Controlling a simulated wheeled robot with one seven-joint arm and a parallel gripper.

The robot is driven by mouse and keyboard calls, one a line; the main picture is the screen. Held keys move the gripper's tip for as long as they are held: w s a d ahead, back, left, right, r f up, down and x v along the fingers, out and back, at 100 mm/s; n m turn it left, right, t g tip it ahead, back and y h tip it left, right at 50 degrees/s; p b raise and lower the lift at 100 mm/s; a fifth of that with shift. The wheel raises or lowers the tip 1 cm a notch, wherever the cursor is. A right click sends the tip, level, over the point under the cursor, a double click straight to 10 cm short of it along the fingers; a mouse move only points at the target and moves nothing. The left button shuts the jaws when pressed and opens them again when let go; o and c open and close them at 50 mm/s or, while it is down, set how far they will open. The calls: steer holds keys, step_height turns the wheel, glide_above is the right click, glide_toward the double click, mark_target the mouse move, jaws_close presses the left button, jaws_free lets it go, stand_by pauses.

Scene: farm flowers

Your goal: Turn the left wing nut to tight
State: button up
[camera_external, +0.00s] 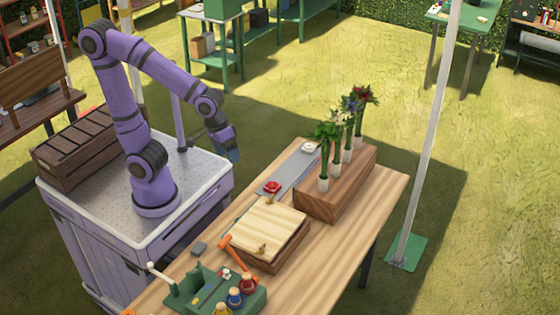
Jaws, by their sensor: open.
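A wooden press (285,222) with a pale slatted top board lies on the table. A small brass-coloured piece, which looks like a wing nut (262,251), stands at the near edge of the board. Another small brass-coloured piece (269,203) shows near its far edge. Which is the left one, and how tight either is, I cannot tell at this size. My gripper (233,156) is open and points down, above and behind the press in the picture, clear of it. Its fingers are small and dark here, and I see nothing held.
A red flower (272,187) lies by a grey strip (297,170) beyond the press. A wooden block (335,197) with several flowers in white tubes stands at the right. An orange-handled tool (238,247) and a green tray (188,298) with small bottles sit at the near end.

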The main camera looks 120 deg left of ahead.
steer(key=w+a+f+n+g, duration=0.2)
steer(key=w+a+f+n, duration=0.2)
steer(key=a+f+n, duration=0.65)
steer(key=n+g, duration=0.1)
steer(key=n, duration=1.1)
glide_toward(270, 197)
steer(key=f, duration=1)
steer(key=shift+w, duration=0.2)
steer(key=shift+c, duration=0.2)
steer(key=shift+r, duration=0.1)
steer(key=c, duration=0.9)
